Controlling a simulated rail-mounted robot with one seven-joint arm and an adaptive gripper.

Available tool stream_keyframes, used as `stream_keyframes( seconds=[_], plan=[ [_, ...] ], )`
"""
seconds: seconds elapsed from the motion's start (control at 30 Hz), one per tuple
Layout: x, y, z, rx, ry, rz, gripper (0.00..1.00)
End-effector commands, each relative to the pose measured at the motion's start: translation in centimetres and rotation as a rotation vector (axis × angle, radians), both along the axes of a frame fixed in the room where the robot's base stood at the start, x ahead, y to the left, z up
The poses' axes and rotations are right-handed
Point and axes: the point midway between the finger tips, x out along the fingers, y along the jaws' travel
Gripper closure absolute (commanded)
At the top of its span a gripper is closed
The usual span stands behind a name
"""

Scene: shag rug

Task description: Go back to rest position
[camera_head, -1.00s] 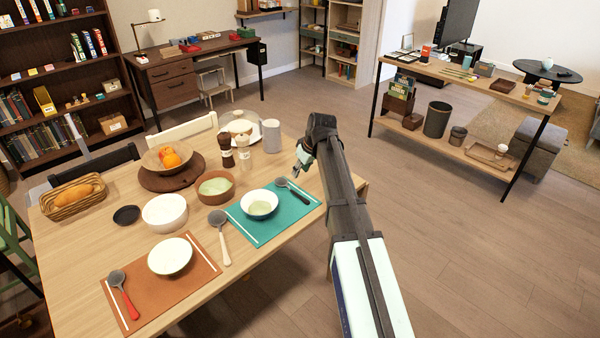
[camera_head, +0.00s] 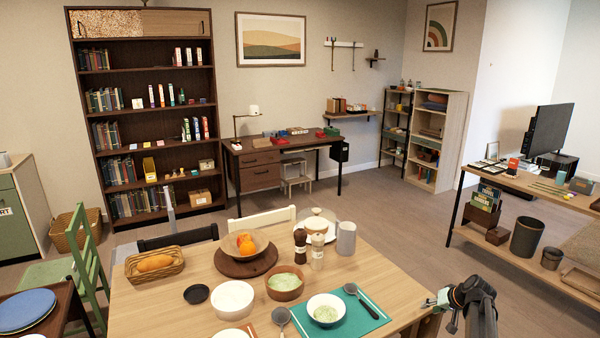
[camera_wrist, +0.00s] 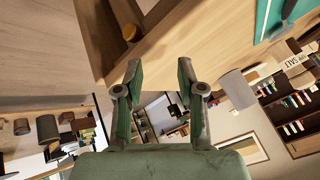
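My gripper (camera_head: 432,302) is at the right corner of the dining table (camera_head: 385,262) in the head view. In the wrist view its two green fingers (camera_wrist: 158,72) stand apart with nothing between them. The tabletop edge passes beyond the fingertips in that view. On the table, a white bowl with green contents (camera_head: 326,309) sits on a teal mat (camera_head: 365,318), left of my gripper. A spoon with a dark handle (camera_head: 360,298) lies on the mat beside the bowl. My gripper touches none of these as far as I can see.
The table also holds a brown bowl (camera_head: 285,283), a white bowl (camera_head: 232,299), a fruit bowl (camera_head: 246,243), a bread basket (camera_head: 155,264) and a grey canister (camera_head: 346,238). A console table (camera_head: 545,190) stands at the right. Open floor (camera_head: 420,225) lies between them.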

Motion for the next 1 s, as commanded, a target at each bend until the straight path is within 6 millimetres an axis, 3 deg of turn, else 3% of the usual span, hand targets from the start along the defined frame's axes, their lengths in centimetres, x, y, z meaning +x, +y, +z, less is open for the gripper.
stream_keyframes(
  seconds=[0.1,0.2,0.47,0.67,0.77,0.87,1.0],
  plan=[
    [-1.1,-2.5,-1.3,0.048,-0.004,-0.08,0.61],
    [-2.2,-2.9,-3.0,0.078,0.008,-0.121,0.61],
    [-4.7,0.9,-8.1,0.095,0.094,-0.109,0.61],
    [-7.6,5.3,-12.9,0.092,0.19,-0.071,0.61],
    [-10.2,8.4,-16.0,0.088,0.259,-0.046,0.61],
    [-13.9,12.3,-19.9,0.078,0.351,-0.01,0.61],
    [-20.4,17.6,-25.1,0.048,0.495,0.049,0.61]
  ],
)
